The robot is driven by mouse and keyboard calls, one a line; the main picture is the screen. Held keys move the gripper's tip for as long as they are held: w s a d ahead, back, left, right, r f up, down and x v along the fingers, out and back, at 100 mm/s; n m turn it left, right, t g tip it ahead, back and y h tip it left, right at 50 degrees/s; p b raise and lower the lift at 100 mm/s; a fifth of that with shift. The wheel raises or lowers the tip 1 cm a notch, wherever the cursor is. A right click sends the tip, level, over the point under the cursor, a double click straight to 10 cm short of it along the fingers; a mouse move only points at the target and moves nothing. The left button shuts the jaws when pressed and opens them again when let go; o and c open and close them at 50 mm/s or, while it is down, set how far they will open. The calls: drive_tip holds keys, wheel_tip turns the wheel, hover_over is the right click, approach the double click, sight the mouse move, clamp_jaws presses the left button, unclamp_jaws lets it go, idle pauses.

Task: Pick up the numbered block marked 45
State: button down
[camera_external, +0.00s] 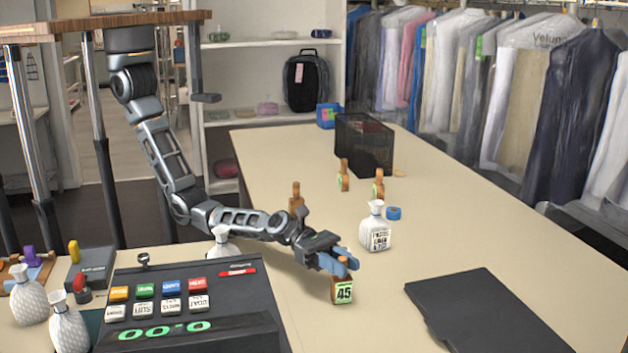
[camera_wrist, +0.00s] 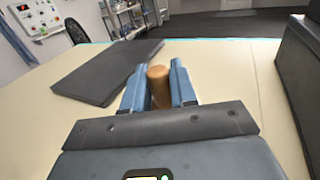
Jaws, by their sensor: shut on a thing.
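The block marked 45 (camera_external: 343,291) is a small wooden block with a pale green number face and a wooden peg on top. It is on the cream counter in the external view, in front of the white bottle. My gripper (camera_external: 344,266) is at its top, with the blue fingers shut around the peg. In the wrist view, the round wooden peg (camera_wrist: 158,86) is between the two blue fingers of my gripper (camera_wrist: 159,85). The number face is hidden there. I cannot tell whether the block's base touches the counter.
Other wooden pegged blocks (camera_external: 343,176) are farther back, near a black mesh bin (camera_external: 363,145). A dark register (camera_external: 190,305) is at left, a flat black folder (camera_external: 490,315) at right. Counter between is clear.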

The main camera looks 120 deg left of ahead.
sight(337, 279)
drive_tip(key=shift+r, duration=0.1)
drive_tip(key=shift+r+p, duration=0.4)
drive_tip(key=shift+r, duration=0.25)
drive_tip(key=r, duration=0.1)
drive_tip(key=r+p, duration=0.1)
drive_tip(key=d+r, duration=0.1)
drive_tip(key=shift+s+r+p, duration=0.25)
drive_tip(key=shift+s+p, duration=0.05)
drive_tip(key=shift+p, duration=0.05)
drive_tip(key=s+d+r+p, duration=0.2)
drive_tip(key=s+d+r, duration=0.4)
drive_tip(key=d, duration=0.2)
drive_tip(key=shift+s+d, duration=0.15)
drive_tip(key=shift+s, duration=0.05)
